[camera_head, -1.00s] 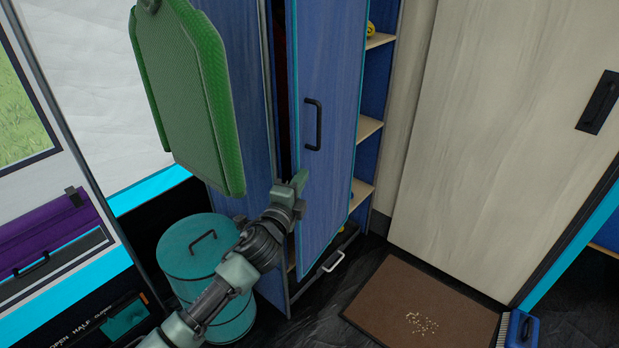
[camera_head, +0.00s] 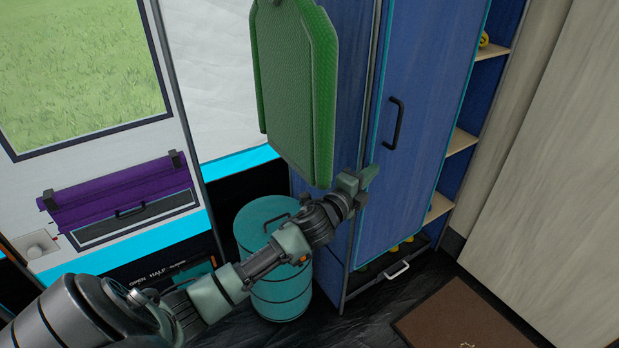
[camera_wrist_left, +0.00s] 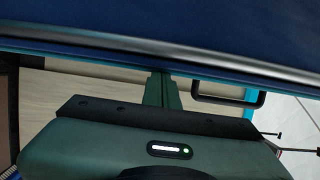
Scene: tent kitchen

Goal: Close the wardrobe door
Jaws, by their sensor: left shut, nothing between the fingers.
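The wardrobe (camera_head: 340,90) is blue, with a tall blue door (camera_head: 430,110) edged in cyan. A black bar handle (camera_head: 394,122) sits near the door's left edge. The door's left edge lies close to the wardrobe's side panel, with only a narrow gap showing. My left gripper (camera_head: 366,180) is shut and empty at that edge, below the handle; I cannot tell if it touches. In the left wrist view its fingers (camera_wrist_left: 161,90) point to a blue panel with a metal edge, and the black handle (camera_wrist_left: 228,97) is beside them. My right gripper is not in view.
A green padded panel (camera_head: 295,90) is just above my left arm. A teal drum (camera_head: 275,285) stands beneath the arm. A brown mat (camera_head: 455,320) lies on the floor.

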